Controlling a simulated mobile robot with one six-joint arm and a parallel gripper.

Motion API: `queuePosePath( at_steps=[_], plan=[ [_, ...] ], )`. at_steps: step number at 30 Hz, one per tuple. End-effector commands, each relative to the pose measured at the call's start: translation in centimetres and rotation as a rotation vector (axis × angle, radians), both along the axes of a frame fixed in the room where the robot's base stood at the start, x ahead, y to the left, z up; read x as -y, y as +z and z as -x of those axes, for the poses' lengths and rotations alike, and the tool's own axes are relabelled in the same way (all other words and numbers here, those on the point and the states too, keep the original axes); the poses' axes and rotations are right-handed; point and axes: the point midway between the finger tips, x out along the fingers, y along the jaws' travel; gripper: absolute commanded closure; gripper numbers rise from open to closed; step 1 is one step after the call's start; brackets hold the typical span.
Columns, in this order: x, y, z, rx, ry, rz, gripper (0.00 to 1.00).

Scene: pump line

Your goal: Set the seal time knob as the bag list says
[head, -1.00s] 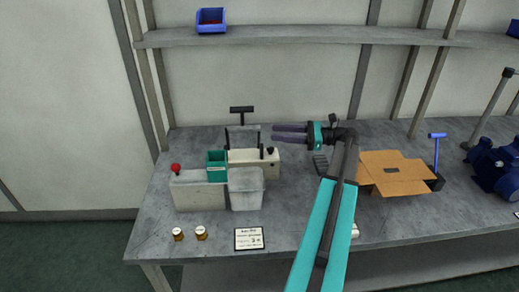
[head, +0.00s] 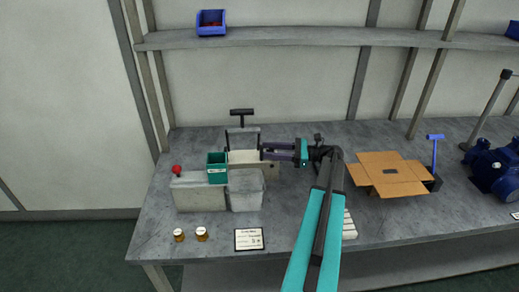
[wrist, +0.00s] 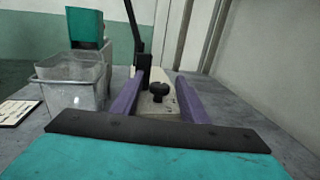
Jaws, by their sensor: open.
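The bag sealer is a low cream box (head: 252,158) with a black-handled lever, behind the clear bin on the bench. Its dark round knob (wrist: 158,90) shows in the wrist view on the sealer's near end, between my fingers and a little beyond them. My gripper (head: 263,152) is open, its two purple fingers pointing left at the sealer's right end; in the wrist view my gripper (wrist: 158,98) has nothing between its tips that I can see it touch. In the head view the fingers hide the knob. The bag list card (head: 249,239) lies at the bench's front; its print is too small to read.
Two brass pieces (head: 190,235) sit at the front left. An open cardboard box (head: 388,174) and a blue pump (head: 494,168) are to the right.

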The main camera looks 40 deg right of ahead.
Motion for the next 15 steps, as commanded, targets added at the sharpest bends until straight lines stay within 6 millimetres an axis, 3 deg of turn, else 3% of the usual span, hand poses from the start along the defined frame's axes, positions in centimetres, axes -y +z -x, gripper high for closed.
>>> queuePosePath(
  at_steps=[6,15],
  plan=[
    [-1.7,0.1,-2.1,-0.001,0.000,-0.002,0.60],
    [-2.4,0.0,-3.0,-0.001,-0.001,-0.001,0.60]
  ],
)
